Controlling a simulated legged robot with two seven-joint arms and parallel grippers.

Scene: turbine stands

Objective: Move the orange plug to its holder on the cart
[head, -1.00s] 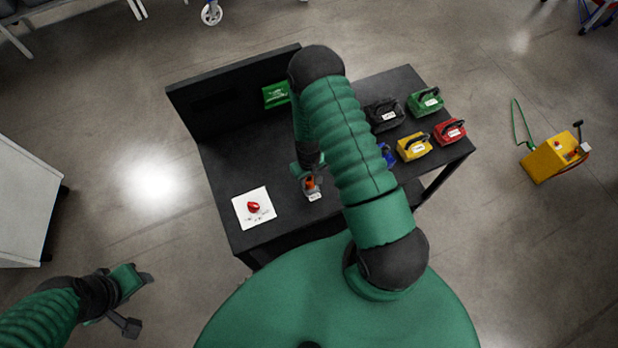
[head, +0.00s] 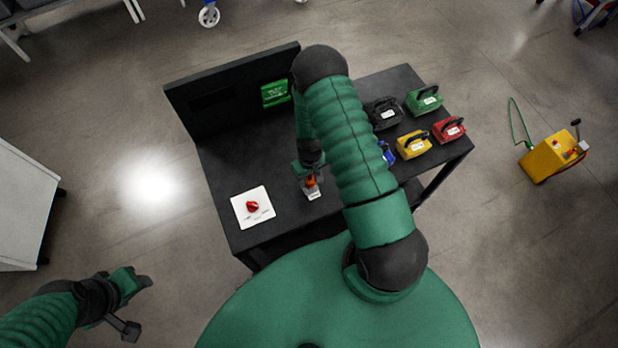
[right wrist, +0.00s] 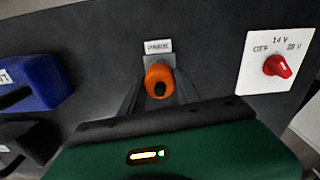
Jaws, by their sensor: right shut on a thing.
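The orange plug (head: 311,181) is near the front of the black cart (head: 225,185). It also shows in the right wrist view (right wrist: 159,79), between the dark fingers of my right gripper (right wrist: 157,92). The right gripper (head: 312,184) is shut on it. A small grey holder (right wrist: 157,60) with a white label is right at the plug; I cannot tell whether the plug is seated in it. My right arm hides part of the cart top. My left gripper (head: 138,304) is open and empty at the lower left, off the cart.
A white panel with a red knob (head: 252,206) is left of the plug. Blue (head: 386,153), yellow (head: 413,145), red (head: 449,130), green (head: 424,100) and black (head: 384,113) handled blocks stand on the right. A yellow box (head: 553,157) is on the floor at the far right.

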